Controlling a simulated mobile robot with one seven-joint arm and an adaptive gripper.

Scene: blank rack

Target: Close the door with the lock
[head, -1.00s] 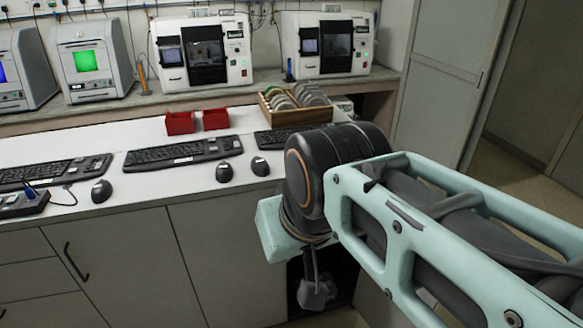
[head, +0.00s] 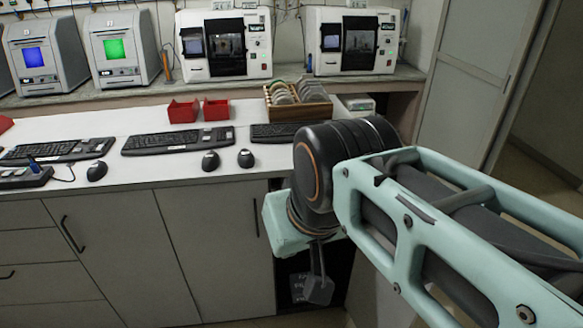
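The lower cabinet has an opening with a dark interior (head: 290,272), partly behind my arm. A plain grey panel (head: 378,295) stands at its right side. It may be a door swung open or the cabinet's side; I cannot tell. Left of the opening a grey cabinet door (head: 215,250) with a dark upright handle is closed. No lock can be made out on these doors. My gripper (head: 319,289) hangs below my wrist in front of the dark opening. It is small and dark in view, and its finger gap cannot be made out.
The white worktop (head: 150,172) above holds keyboards, mice, red bins (head: 183,111) and a wooden rack (head: 298,107). White machines (head: 224,45) stand on the shelf behind. A tall grey door (head: 475,75) stands at the right. Floor shows beyond it.

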